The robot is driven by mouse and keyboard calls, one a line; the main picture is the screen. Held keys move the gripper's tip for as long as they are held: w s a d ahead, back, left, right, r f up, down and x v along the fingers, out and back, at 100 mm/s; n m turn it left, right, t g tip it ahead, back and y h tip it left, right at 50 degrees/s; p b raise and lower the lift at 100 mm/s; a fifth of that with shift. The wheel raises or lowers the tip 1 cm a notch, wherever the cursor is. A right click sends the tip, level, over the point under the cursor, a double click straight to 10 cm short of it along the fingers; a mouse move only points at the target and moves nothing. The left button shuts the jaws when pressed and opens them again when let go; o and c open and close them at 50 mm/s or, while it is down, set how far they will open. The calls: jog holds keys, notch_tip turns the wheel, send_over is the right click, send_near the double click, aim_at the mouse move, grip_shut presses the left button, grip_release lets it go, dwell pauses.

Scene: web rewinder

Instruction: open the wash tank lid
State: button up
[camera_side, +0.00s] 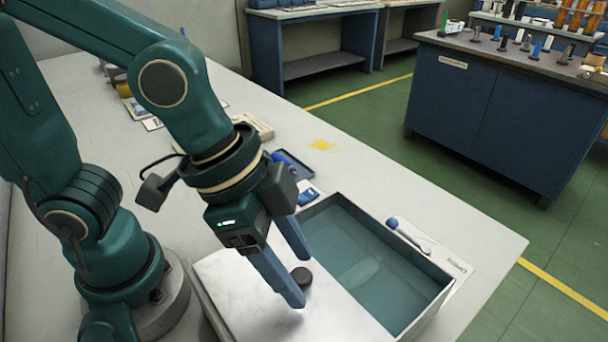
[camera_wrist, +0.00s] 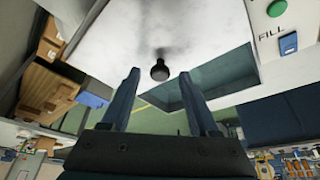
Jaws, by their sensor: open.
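The wash tank (camera_side: 445,290) is a grey open-topped box on the bench, with blue-green water showing in its uncovered part. The pale metal lid (camera_side: 240,290) lies flat at the tank's near-left side, beside the open water; how much of the tank lies under it is hidden. A small dark knob (camera_side: 302,275) stands on the lid and shows in the wrist view (camera_wrist: 160,71). My gripper (camera_side: 300,280) points down over the lid, open, its two blue fingers on either side of the knob. I cannot tell whether a finger touches it.
A blue-handled tool (camera_side: 393,223) lies by the tank's far rim. A dark tray (camera_side: 293,163) and a yellow spill (camera_side: 323,145) are behind.

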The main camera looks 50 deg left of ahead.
jog(key=shift+v, duration=2.55)
jog(key=a+f+n+t+y, duration=0.1)
jog(key=a+n+t+y, duration=0.1)
jog(key=a+n, duration=0.7)
jog(key=w+a+y, duration=0.1)
jog(key=a, duration=0.2)
jog(key=shift+f, duration=0.2)
